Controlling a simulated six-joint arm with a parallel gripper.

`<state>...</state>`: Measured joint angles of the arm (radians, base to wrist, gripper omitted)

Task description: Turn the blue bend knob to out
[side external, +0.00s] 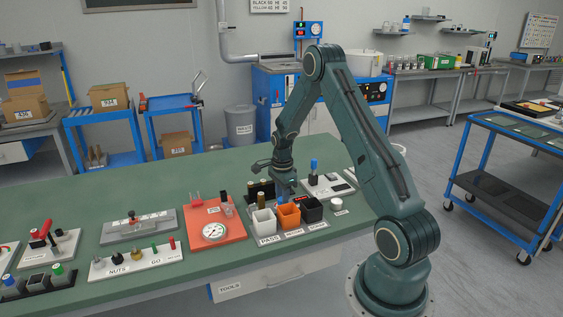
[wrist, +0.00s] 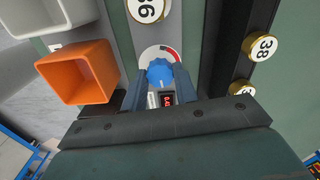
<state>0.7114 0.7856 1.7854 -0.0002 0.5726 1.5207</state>
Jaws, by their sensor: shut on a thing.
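The blue knob (wrist: 160,72) sits on a grey panel between my fingers in the wrist view. A white dial face with a red arc (wrist: 161,54) shows just beyond it. My gripper (wrist: 161,76) is shut on the knob, one finger on each side. A small red-lit display (wrist: 167,100) lies on the near side of the knob; its digits are hard to read. In the side view my gripper (side external: 284,190) points down behind the bins and largely hides the knob. I cannot tell the knob's setting.
The orange bin (wrist: 76,74) stands left of my gripper in the wrist view, with a white bin (wrist: 48,14) beyond. Brass discs (wrist: 263,48) lie to the right. In the side view a black bin (side external: 312,209) is close by. Open green table (side external: 70,197) lies to the left.

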